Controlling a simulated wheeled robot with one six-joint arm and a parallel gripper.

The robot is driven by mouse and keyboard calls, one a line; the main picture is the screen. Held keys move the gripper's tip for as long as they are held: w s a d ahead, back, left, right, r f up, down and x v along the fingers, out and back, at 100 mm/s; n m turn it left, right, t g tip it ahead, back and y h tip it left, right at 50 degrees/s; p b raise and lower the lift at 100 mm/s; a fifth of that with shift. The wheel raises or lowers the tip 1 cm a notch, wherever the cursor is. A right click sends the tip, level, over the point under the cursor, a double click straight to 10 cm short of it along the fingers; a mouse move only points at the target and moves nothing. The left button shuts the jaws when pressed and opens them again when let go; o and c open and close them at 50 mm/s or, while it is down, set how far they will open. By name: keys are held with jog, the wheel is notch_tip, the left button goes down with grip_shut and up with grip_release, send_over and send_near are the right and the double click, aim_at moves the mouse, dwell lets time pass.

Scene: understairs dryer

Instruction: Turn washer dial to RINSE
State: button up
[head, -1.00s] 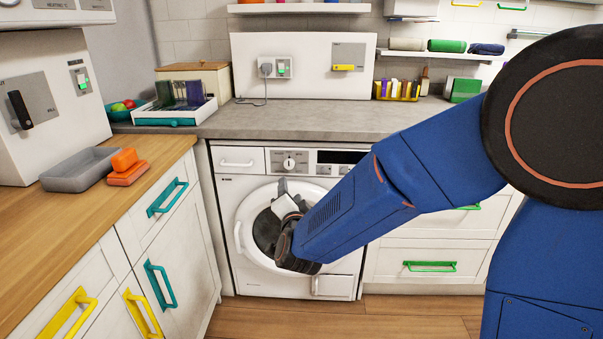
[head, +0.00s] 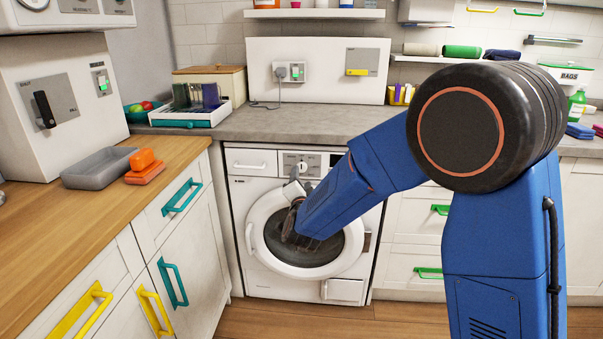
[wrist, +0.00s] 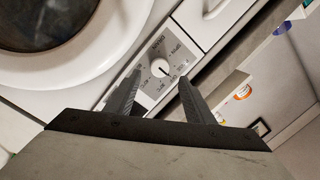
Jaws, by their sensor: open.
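The white washer (head: 262,275) stands under the counter, its round door closed. Its dial (wrist: 160,68) is a round white knob with a dark pointer line on a grey panel with printed labels, among them SPIN and DRAIN; I cannot tell exactly which label it points at. My gripper (wrist: 159,82) is open and empty. In the wrist view its two fingers straddle the dial's place in the picture, one on each side; I cannot tell whether they touch it.
The washer door (head: 275,258) bulges out just below the panel. The worktop (head: 270,122) overhangs above. Cabinets with teal and yellow handles (head: 172,282) stand at left, and white drawers with green handles (head: 428,272) at right. Wood floor is free in front.

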aim_at(302, 169)
jog(key=shift+w+a, duration=0.15)
jog(key=shift+w, duration=1.4)
jog(key=shift+w+a, duration=0.1)
jog(key=shift+w, duration=1.45)
jog(key=c, duration=1.1)
